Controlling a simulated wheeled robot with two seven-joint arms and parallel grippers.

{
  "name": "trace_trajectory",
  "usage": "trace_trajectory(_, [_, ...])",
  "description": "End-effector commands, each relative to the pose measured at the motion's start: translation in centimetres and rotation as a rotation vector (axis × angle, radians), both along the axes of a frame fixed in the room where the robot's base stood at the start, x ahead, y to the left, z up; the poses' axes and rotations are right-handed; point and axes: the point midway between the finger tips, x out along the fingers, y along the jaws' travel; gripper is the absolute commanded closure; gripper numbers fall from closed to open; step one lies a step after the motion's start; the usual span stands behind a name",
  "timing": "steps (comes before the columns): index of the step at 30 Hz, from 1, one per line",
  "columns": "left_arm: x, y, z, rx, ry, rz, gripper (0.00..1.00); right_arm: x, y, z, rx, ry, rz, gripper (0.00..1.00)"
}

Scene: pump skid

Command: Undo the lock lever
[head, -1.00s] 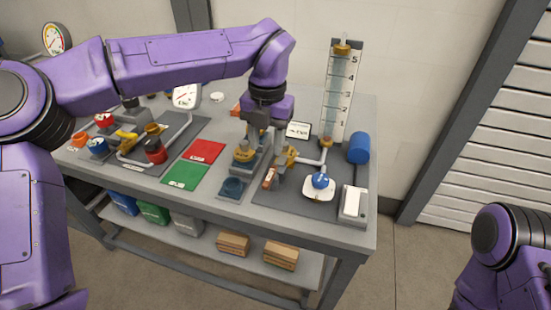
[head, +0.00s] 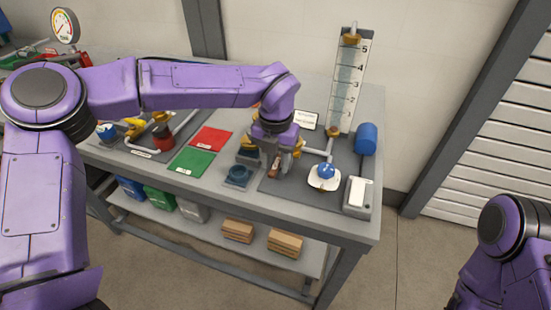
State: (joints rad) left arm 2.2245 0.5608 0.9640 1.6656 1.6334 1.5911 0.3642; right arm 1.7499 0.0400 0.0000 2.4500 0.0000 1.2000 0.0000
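My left gripper (head: 284,160) points down over the pump skid's middle, at the brass valve fittings (head: 298,147). Its fingers are small and partly hidden by its purple wrist, so I cannot tell whether they are open or shut. A small reddish-brown handle (head: 275,169) shows just below and left of the fingers; it may be the lock lever, but I cannot tell for sure. I cannot tell whether the gripper touches it. My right arm shows at the lower right, with its gripper out of view.
A blue round knob (head: 326,171) on a white plate, a blue cylinder (head: 366,138) and a white rocker box (head: 357,193) stand to the right. A tall graduated gauge (head: 348,85) rises behind. Red (head: 211,138) and green (head: 191,160) mats lie left.

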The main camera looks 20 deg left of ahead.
Motion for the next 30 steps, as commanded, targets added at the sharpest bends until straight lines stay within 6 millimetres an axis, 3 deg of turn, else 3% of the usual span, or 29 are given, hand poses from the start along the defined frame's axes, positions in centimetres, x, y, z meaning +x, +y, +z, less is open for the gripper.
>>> trace_trajectory(1, [0.0,0.0,0.0,0.000,0.000,0.000,0.77,0.0,0.0,0.0,0.000,0.000,0.000,1.00])
trace_trajectory(3, [0.0,0.0,0.0,0.000,0.000,0.000,1.00,0.0,0.0,0.0,0.000,0.000,0.000,1.00])
trace_trajectory(17, [0.0,-0.2,-0.1,0.000,-0.002,0.070,1.00,0.0,0.0,-0.6,0.000,0.000,0.000,1.00])
trace_trajectory(30, [0.3,-1.2,-0.2,-0.002,-0.002,0.430,1.00,0.0,0.0,-3.1,0.000,0.000,0.000,1.00])
